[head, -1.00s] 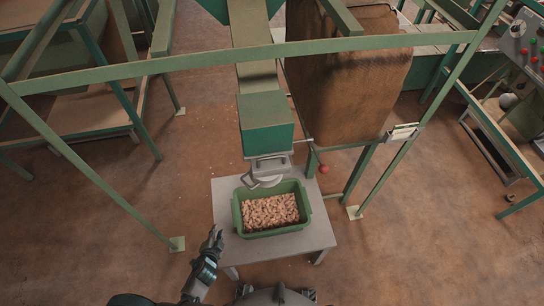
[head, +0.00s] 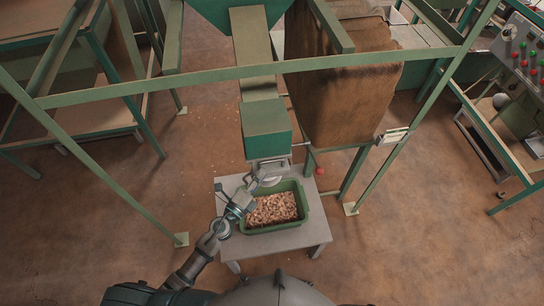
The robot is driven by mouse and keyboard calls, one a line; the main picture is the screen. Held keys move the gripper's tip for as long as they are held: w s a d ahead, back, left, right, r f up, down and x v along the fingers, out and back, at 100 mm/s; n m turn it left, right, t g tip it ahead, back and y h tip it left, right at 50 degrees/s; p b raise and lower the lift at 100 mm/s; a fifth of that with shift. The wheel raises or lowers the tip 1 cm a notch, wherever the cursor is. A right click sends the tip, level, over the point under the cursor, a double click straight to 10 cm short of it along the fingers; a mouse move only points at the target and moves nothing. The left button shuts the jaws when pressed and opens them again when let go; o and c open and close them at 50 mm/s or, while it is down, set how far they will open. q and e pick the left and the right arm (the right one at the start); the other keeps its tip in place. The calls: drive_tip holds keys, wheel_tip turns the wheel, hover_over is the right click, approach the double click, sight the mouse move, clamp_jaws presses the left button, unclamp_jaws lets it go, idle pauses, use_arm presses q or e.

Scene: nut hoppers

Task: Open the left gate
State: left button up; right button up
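A green chute (head: 266,130) comes down from the hopper and ends in a grey metal gate (head: 270,167) with a curved lower part. It is the only gate I can make out in the head view. My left gripper (head: 252,182) is at the left front of the gate, over the bin's back left corner. Its fingers are small and overlap the gate's metal, so I cannot tell whether they touch it or are open or shut. A green bin (head: 287,227) full of nuts (head: 272,209) stands below the gate. My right gripper is not in view.
The bin stands on a grey table (head: 312,234). A green frame bar (head: 200,79) crosses in front of the chute, with slanting posts at both sides. A red knob (head: 320,171) is right of the gate. A brown sack (head: 340,90) hangs behind. A control panel (head: 525,55) stands right.

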sight(272, 161)
use_arm(q)
drive_tip(key=p+x, duration=0.1)
drive_tip(key=x, duration=0.6)
drive_tip(key=shift+f, duration=0.1)
drive_tip(key=shift+c, duration=0.3)
drive_tip(key=shift+s, duration=0.1)
clamp_jaws()
